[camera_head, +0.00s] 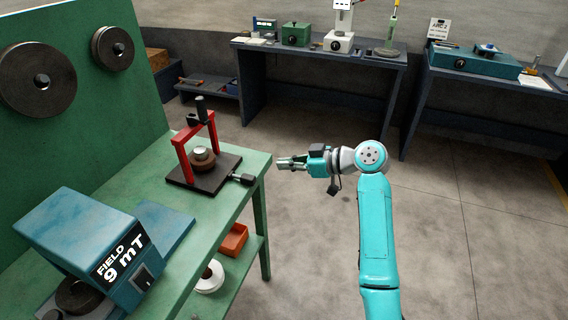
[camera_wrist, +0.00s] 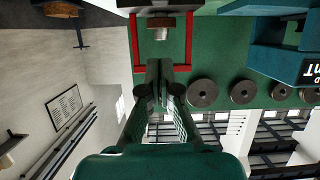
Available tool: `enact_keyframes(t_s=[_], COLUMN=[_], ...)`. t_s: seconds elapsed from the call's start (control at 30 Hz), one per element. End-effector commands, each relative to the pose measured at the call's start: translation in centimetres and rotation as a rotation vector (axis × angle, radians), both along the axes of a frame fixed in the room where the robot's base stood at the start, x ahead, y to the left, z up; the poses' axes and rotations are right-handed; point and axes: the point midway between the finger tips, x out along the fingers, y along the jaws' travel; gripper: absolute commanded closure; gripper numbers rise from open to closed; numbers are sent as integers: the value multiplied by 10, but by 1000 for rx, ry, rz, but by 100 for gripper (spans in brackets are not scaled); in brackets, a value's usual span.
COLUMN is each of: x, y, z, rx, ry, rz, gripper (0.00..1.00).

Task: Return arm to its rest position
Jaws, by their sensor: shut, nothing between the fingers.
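My gripper (camera_head: 284,163) is at the end of my teal arm, to the right of the green bench and apart from it. It points left toward the small press with a red frame (camera_head: 183,158) on a black base. In the wrist view my gripper (camera_wrist: 160,68) shows with its two dark fingers together and nothing between them. The red frame (camera_wrist: 139,45) shows behind the fingertips there. A brown and silver round piece (camera_head: 202,158) sits inside the red frame in the head view.
The green bench (camera_head: 228,196) holds a blue box (camera_head: 90,245) reading "FIELD 9 mT". An orange bin (camera_head: 234,240) and a white spool (camera_head: 210,277) are on its lower shelf. Dark tables (camera_head: 310,52) with instruments stand at the back. The floor (camera_head: 300,235) around my arm is clear.

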Motion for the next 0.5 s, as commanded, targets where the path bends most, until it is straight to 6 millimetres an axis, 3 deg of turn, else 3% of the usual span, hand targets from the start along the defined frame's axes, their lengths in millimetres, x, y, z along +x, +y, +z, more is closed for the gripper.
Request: enact_keyframes(t_s=[0.27,0.37,0.5], x=[-1,-5,-20], y=[0,-2,-10], z=[-4,-22,-70], rx=[1,4,11], ry=[5,25,76], rz=[-7,-42,-149], gripper=[100,100,100])
